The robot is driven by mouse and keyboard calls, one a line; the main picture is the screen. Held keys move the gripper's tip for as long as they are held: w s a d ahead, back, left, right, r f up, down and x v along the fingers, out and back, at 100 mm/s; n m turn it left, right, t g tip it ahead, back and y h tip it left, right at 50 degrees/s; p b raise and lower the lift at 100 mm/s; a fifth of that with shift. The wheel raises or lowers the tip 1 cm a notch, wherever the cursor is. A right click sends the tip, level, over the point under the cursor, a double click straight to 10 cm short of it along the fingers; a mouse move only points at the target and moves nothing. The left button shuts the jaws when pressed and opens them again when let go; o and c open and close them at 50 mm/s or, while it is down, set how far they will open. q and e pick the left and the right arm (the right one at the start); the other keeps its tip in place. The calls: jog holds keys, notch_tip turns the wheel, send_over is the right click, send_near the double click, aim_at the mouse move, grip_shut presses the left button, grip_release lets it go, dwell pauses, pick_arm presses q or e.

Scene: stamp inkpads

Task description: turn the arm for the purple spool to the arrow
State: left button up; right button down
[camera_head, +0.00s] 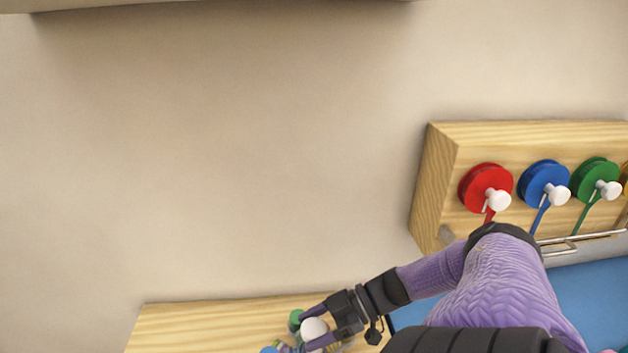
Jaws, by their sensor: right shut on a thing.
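My right gripper (326,318) is at the bottom of the head view, over a pale wooden board. Its dark fingers are shut on a white round knob (314,329). A green round piece (296,317) sits just beyond the knob, and a blue piece (268,350) shows at the bottom edge. Small purple and yellow bits lie between them, too small and cut off to make out. I cannot pick out a purple spool, its arm or an arrow for certain. My left gripper is not in view.
A wooden block (440,180) at the right carries a red spool (478,187), a blue spool (538,180) and a green spool (590,177), each with a white knob. A metal handle (570,245) lies below. The lower wooden board (180,325) is bare at its left.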

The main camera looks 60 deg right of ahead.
jog(key=shift+f+n+g+y+b, duration=0.2)
jog(key=shift+n+g+y+b, duration=0.4)
jog(key=shift+n+g+b, duration=0.35)
jog(key=shift+n+g+y+b, duration=0.4)
jog(key=shift+n+g+b, duration=0.25)
jog(key=shift+b, duration=0.15)
jog(key=shift+r+n+g+b, duration=0.1)
jog(key=shift+n+g+b, duration=0.2)
grip_release()
jog(key=v, duration=0.7)
jog(key=shift+d, duration=0.1)
jog(key=shift+s+d+y, duration=0.1)
jog(key=shift+d+y, duration=0.05)
jog(key=shift+y, duration=0.15)
